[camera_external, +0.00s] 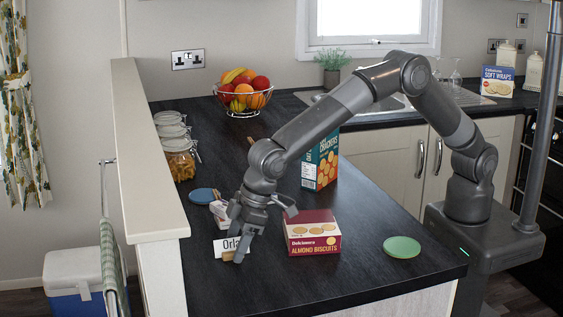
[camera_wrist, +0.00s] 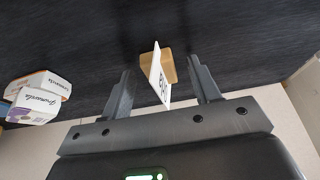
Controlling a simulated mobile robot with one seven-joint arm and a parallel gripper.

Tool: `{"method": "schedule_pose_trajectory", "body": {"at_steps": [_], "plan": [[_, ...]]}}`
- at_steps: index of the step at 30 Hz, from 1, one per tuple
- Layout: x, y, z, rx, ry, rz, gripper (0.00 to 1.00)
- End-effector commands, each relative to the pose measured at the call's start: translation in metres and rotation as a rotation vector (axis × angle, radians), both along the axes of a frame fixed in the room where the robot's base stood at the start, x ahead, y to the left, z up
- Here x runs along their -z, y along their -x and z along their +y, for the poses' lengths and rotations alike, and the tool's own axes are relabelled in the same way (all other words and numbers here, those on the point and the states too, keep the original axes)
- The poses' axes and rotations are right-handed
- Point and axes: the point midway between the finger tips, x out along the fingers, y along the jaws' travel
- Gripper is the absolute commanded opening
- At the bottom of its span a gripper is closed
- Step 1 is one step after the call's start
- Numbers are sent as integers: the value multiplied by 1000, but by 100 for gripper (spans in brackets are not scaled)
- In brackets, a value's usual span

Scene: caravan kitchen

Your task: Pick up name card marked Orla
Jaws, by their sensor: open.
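The name card marked Orla (camera_external: 224,246) is white with dark lettering. It stands in a small wooden holder (camera_external: 229,257) on the dark worktop near the front. In the wrist view the white card (camera_wrist: 157,74) and its wooden base (camera_wrist: 168,66) show between the two fingers. My gripper (camera_external: 240,250) is open and low over the worktop at the card, and partly covers it in the outside view. In the wrist view my gripper (camera_wrist: 164,86) has one finger on each side of the card, with a gap on both sides.
An almond biscuits box (camera_external: 313,238) stands close right of my gripper. Small white boxes (camera_external: 220,213) stand just behind it, also at left in the wrist view (camera_wrist: 40,92). A blue disc (camera_external: 203,195), a green disc (camera_external: 402,247) and a crackers box (camera_external: 321,165) are nearby. A raised ledge (camera_external: 150,165) borders the left.

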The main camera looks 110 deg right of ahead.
Motion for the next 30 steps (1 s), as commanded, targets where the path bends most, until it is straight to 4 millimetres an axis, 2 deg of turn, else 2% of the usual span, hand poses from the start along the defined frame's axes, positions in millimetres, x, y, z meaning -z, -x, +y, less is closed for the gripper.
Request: {"method": "schedule_pose_trajectory", "body": {"at_steps": [2,18,26,30], "plan": [[0,0,0,0,0,1,52],[0,0,0,0,0,1,8],[-3,0,0,0,0,0,8],[-21,0,0,1,0,-2,8]]}}
